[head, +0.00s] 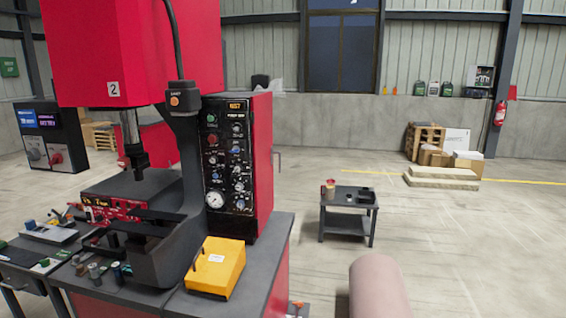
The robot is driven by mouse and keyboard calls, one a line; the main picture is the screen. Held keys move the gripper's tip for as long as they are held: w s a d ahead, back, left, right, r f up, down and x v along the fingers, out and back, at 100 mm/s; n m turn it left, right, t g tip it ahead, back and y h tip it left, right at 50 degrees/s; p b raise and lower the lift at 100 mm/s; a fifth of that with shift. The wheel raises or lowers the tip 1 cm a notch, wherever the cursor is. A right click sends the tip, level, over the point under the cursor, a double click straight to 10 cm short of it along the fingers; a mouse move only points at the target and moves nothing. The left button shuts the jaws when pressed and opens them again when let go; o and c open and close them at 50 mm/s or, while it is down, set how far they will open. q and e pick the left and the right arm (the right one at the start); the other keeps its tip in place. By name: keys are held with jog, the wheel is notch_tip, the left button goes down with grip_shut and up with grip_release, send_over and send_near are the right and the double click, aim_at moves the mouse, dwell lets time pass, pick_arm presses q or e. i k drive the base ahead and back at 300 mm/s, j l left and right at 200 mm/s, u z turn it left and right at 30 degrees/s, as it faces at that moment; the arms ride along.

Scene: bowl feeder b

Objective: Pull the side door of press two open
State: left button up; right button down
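Press two (130,60) stands at the left, with a red head marked "2" and a dark frame on a dark-topped bench. A black control panel (228,150) with a gauge and several knobs faces front on a red cabinet. The cabinet's plain red right side (263,160) is seen at a steep angle. A strip of the red base (279,290) shows below the bench top. I cannot make out a door edge or handle on either, so I cannot tell which is the side door or how it stands. Neither of my grippers is in view.
A yellow box (215,267) sits on the bench's front corner (262,262). A small dark table (348,211) with a few items stands to the right on the floor. Pallets and boxes (440,150) are by the back wall. The floor between press and table is clear.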

aim_at(261, 104)
jog(key=i+l+u, duration=0.2)
jog(key=u, duration=0.25)
jog(key=i+l+u, duration=0.15)
jog(key=l+u, duration=0.15)
jog(key=u, duration=0.15)
